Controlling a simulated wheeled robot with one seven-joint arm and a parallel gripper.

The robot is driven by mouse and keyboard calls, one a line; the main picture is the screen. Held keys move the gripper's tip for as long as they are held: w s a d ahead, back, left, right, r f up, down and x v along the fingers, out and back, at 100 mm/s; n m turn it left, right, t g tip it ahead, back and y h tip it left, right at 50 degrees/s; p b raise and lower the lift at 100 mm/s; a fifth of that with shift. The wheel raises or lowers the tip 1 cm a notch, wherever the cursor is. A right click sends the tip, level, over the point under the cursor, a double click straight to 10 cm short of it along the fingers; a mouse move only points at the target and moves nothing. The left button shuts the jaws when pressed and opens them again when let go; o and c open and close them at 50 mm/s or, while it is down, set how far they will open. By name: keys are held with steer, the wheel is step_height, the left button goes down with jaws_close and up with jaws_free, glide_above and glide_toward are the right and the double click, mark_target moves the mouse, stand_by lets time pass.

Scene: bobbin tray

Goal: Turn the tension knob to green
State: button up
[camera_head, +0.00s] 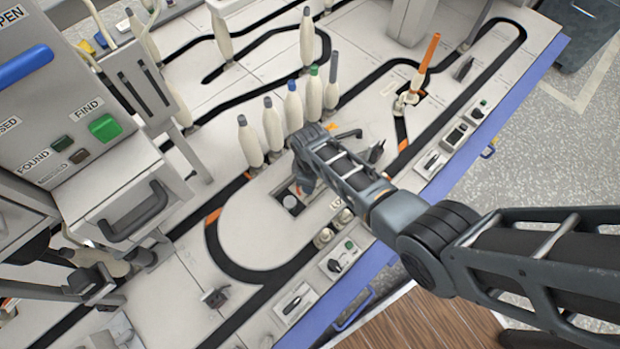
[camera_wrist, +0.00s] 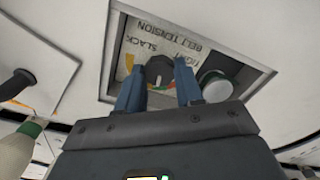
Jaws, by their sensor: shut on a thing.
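The dark tension knob (camera_wrist: 159,68) sits in a recessed panel (camera_wrist: 112,60) labelled BELT TENSION, with SLACK and TIGHT printed beside it. My gripper (camera_wrist: 160,76) has its two blue-grey fingers on either side of the knob, shut on it. A small yellow patch shows left of the knob, and small coloured marks show between the fingers. Which mark the knob points at I cannot tell. In the head view my gripper (camera_head: 304,184) reaches down into the recess (camera_head: 281,197) and hides the knob.
A round white button (camera_wrist: 215,88) with a green rim sits in the recess, close to the right finger. Several upright bobbins, one blue-topped (camera_head: 293,105), stand in a row behind my gripper. The pale deck (camera_head: 250,225) left of the recess is clear.

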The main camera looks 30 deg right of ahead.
steer(key=shift+n, duration=1)
steer(key=o, duration=1)
steer(key=shift+o, duration=0.2)
steer(key=shift+r+p, duration=2)
steer(key=shift+r, duration=1.85)
